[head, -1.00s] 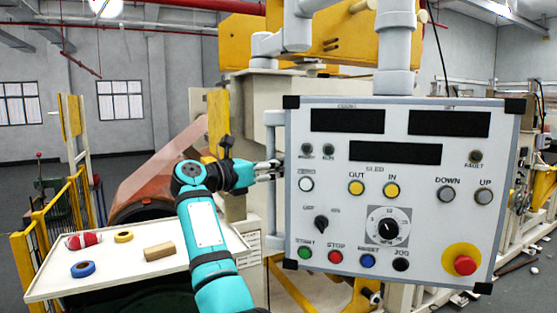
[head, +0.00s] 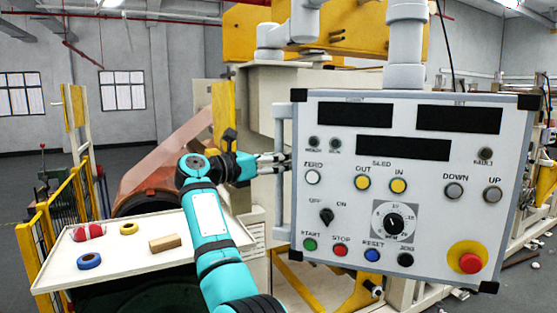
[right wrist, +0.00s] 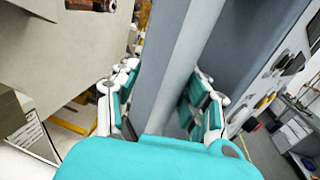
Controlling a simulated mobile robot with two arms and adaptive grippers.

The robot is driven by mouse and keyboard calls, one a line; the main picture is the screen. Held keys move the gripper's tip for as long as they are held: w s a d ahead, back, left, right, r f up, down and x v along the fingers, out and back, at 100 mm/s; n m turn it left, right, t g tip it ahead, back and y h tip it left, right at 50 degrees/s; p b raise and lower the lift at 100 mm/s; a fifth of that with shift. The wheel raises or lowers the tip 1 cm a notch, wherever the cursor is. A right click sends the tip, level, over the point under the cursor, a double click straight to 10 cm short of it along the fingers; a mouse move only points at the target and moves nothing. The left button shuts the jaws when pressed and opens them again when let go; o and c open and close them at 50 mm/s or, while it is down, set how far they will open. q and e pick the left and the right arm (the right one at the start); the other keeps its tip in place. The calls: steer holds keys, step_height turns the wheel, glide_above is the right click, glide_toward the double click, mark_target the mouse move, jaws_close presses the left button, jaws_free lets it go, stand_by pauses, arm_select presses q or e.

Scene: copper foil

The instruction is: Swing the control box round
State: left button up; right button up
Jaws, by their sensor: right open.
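The control box (head: 340,205) fills the right of the head view, its panel of displays, knobs and buttons facing me. It hangs from a grey pipe (head: 405,45). A grey upright handle (head: 281,205) runs along its left side. My right gripper (head: 284,161) is at this handle, below its upper end. In the right wrist view the handle (right wrist: 186,60) passes between the two open fingers (right wrist: 160,108), one on each side. Whether either finger touches it I cannot tell. My left gripper is not in view.
A white tray table (head: 115,262) at the lower left holds a red roll (head: 90,232), a yellow ring (head: 129,228), a blue ring (head: 89,261) and a tan block (head: 165,243). A yellow railing (head: 65,220) stands at the left. The beige machine (head: 258,110) stands behind the box.

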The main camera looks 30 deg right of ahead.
steer(key=s+a, duration=0.1)
steer(key=a, duration=1.1)
steer(key=shift+s, duration=0.2)
